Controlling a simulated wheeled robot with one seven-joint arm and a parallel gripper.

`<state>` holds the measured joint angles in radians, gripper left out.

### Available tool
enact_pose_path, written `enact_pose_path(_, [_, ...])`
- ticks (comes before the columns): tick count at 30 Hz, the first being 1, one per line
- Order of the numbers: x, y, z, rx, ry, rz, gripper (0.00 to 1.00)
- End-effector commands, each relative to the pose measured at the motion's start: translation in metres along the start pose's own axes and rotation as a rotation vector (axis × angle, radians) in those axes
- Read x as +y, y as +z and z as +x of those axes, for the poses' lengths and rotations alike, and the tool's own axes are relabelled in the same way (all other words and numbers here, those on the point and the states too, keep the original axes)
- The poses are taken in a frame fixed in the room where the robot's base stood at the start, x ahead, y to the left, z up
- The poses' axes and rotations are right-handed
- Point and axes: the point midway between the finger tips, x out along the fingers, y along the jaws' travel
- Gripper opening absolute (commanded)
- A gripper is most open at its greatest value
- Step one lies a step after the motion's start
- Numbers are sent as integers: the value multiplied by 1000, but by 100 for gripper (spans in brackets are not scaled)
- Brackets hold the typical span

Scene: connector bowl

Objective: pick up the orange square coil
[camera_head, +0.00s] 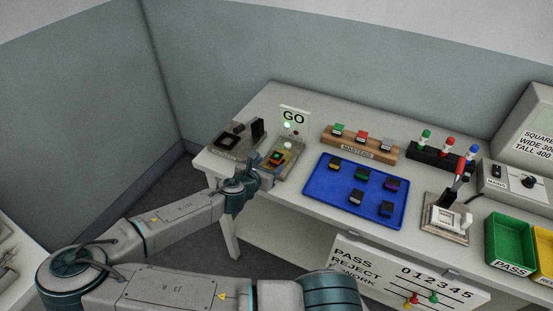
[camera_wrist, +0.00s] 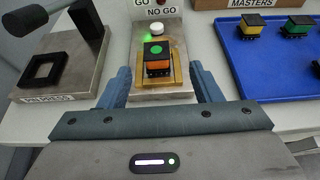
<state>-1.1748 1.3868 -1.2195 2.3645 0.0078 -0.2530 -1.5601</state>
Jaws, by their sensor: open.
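The orange square coil (camera_wrist: 157,61) sits upright on a brass plate of the GO / NO GO station in the wrist view. It has a black top with a green dot and an orange band. In the head view the coil (camera_head: 276,159) is small, just beyond my gripper (camera_head: 262,172). In the wrist view my gripper (camera_wrist: 160,86) is open, with one blue finger to the left of the coil and one to the right. The fingers look apart from the coil. The lower part of the coil is seated at the plate and its base is partly hidden.
The pin press (camera_wrist: 57,75) stands close on the left. The blue tray (camera_head: 320,190) with several coils lies to the right. Behind it are the masters block (camera_head: 358,153) and a black rack. A green light glows under the GO sign (camera_head: 293,116).

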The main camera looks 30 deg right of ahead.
Motion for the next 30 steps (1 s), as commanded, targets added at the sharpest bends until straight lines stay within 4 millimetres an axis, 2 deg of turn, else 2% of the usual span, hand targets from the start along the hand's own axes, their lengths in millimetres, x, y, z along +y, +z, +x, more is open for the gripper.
enact_pose_path(3, [3,0,17,0,-3,-1,58])
enact_pose_path(9, [4,-1,38,0,-2,1,58])
enact_pose_path(18, [5,-2,41,0,0,1,58])
enact_pose_path(19, [5,-2,41,0,0,1,53])
enact_pose_path(21, [5,-2,41,0,0,1,33])
enact_pose_path(24, [5,-2,41,0,0,1,10])
enact_pose_path(30, [5,-2,41,0,-1,1,9])
